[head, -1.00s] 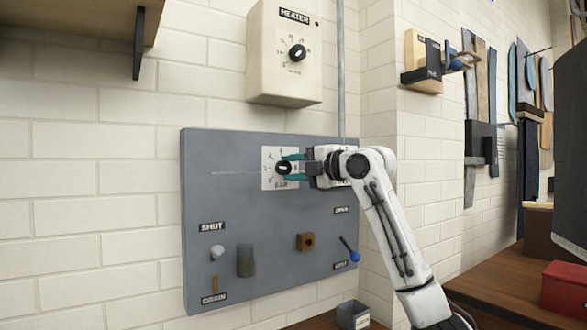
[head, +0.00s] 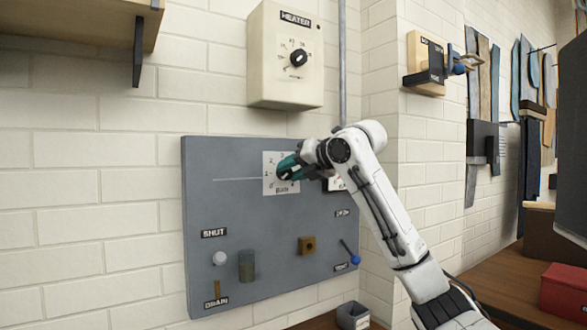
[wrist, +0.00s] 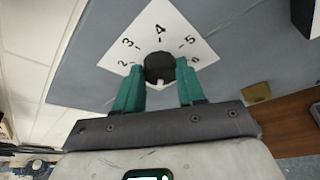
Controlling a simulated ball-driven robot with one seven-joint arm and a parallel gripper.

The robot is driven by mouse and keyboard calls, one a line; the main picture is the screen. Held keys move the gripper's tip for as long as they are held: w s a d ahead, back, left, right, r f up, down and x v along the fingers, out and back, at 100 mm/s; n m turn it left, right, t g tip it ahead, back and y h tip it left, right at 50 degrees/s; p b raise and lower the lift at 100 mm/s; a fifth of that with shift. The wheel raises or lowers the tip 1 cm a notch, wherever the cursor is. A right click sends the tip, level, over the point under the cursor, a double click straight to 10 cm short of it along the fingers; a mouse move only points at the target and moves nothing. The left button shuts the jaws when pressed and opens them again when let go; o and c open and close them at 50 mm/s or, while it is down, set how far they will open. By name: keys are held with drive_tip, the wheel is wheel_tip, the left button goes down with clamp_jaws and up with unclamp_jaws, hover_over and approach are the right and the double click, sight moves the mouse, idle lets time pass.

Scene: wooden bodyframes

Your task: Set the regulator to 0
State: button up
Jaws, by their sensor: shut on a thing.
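The regulator is a black round knob (wrist: 160,66) on a white square dial plate (head: 269,186) on the grey panel. My gripper (head: 287,170) is closed around the knob, one teal finger on each side, as the wrist view also shows (wrist: 160,72). In the wrist view the numbers 2 to 6 show around the knob's far side. A small pale mark shows on the knob's near edge, between the fingers. The 0 and 1 are not readable in the wrist view. In the head view my fingers cover most of the knob.
A heater box (head: 285,55) with its own dial hangs above the panel (head: 215,270).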

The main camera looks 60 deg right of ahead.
drive_tip(key=shift+f+n, duration=0.15)
drive_tip(key=shift+n, duration=0.25)
idle(0.3)
drive_tip(key=o, duration=1.1)
drive_tip(key=shift+c, duration=0.2)
drive_tip(key=v, duration=1)
drive_tip(key=shift+s+a+r+b, duration=0.25)
drive_tip(key=shift+a+r+b, duration=0.05)
drive_tip(key=shift+a, duration=0.05)
drive_tip(key=shift+w+f, duration=0.1)
